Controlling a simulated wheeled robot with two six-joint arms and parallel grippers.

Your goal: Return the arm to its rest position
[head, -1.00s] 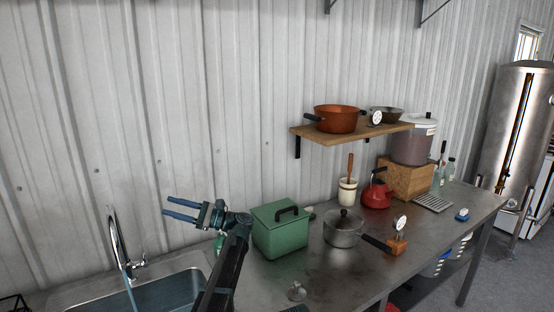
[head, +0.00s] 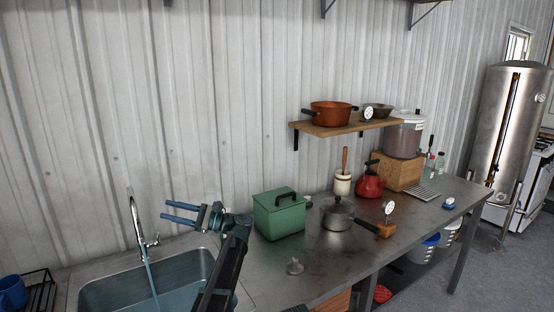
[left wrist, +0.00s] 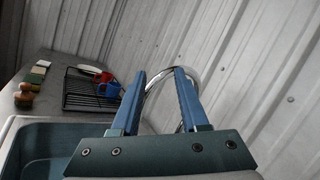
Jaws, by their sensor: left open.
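My left gripper (head: 182,212) is open and empty, raised above the steel counter near the sink's right side in the head view. Its two blue fingers point left. In the left wrist view the fingers (left wrist: 158,95) are spread apart, with the curved chrome faucet (left wrist: 165,78) seen behind and between them. My left arm comes up from the bottom of the head view. My right gripper is not in view.
A sink with running faucet (head: 138,228) lies left of my arm. A green box (head: 279,215), a lidded saucepan (head: 338,215) and a red kettle (head: 369,184) stand to the right. A dish rack (left wrist: 85,90) is beyond the sink. A wooden shelf (head: 340,127) holds pots.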

